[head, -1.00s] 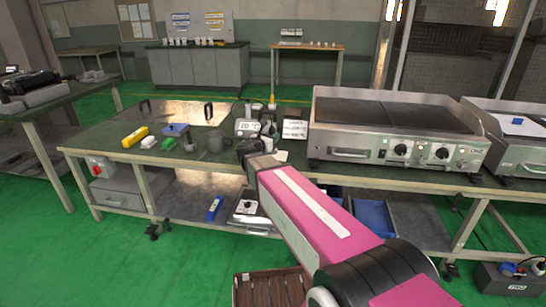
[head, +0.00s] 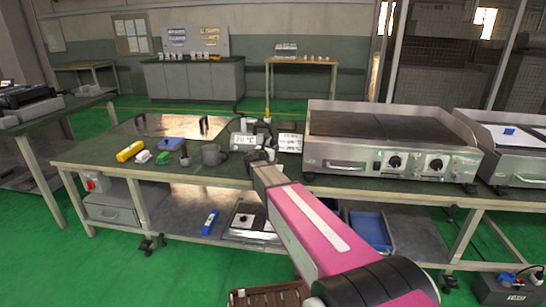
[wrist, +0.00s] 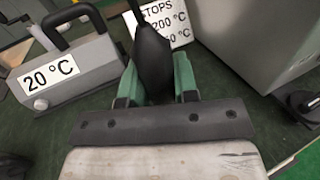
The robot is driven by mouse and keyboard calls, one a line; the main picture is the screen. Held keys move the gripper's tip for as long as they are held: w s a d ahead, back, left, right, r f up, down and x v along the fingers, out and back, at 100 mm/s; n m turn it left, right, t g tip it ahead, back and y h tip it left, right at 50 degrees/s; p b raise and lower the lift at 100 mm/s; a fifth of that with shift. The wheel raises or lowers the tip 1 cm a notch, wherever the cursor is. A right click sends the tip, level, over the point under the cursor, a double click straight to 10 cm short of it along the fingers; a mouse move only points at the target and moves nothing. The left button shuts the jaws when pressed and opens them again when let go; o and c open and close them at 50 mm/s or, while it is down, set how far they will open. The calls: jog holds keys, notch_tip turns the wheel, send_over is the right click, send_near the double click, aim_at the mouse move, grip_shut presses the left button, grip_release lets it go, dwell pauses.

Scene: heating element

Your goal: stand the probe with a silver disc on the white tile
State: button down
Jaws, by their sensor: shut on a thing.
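The handle rises toward the top of that view. The silver disc is not visible, so I cannot confirm which probe this is.
A grey block marked 20 °C (wrist: 75,70) with a black handle stands left of my fingers. A white "STOPS" card (wrist: 172,22) is behind them. The steel griddle (head: 385,150) is close on the right.

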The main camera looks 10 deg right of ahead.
jog(key=shift+f, duration=2)
jog(key=shift+f, duration=0.1)
jog(key=c, duration=0.9)
grip_release()
